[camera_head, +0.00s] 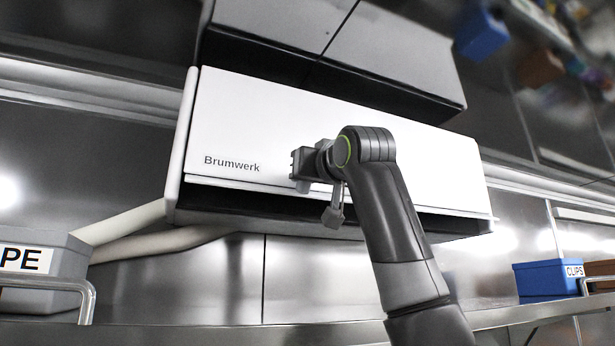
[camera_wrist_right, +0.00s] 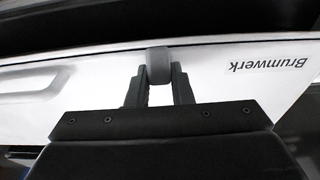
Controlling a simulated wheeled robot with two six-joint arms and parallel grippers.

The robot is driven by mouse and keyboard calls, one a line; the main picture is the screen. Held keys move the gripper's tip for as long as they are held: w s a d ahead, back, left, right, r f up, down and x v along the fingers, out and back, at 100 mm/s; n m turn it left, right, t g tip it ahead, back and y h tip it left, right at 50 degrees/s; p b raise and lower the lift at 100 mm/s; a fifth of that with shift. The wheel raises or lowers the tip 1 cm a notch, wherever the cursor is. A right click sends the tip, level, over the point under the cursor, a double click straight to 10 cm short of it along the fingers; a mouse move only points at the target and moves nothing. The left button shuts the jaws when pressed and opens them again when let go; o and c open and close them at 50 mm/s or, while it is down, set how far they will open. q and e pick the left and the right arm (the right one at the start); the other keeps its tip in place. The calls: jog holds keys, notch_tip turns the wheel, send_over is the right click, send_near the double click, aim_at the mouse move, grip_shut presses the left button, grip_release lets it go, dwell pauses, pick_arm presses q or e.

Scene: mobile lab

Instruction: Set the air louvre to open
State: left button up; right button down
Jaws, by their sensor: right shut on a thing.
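The white Brumwerk air unit (camera_head: 255,115) hangs on the wall in the head view, with a long dark outlet along its underside. The louvre (camera_head: 235,184) appears as a thin pale strip along the lower front edge; its exact angle is hard to tell. My right gripper (camera_head: 300,168) is at this lower edge, right of the lettering. In the right wrist view my right gripper (camera_wrist_right: 158,82) is shut on a rounded grey tab (camera_wrist_right: 158,63) at the unit's edge. My left gripper is not in view.
Grey cupboards (camera_head: 385,50) hang directly above the unit. Pale pipes (camera_head: 130,222) run from its left end. A grey box (camera_head: 45,265) stands at lower left and a blue CLIPS box (camera_head: 540,278) at lower right, both behind rails.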

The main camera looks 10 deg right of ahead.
jog(key=c, duration=1.3)
grip_release()
jog(key=shift+w, duration=0.15)
jog(key=shift+b+v, duration=5.4)
jog(key=shift+v, duration=3.35)
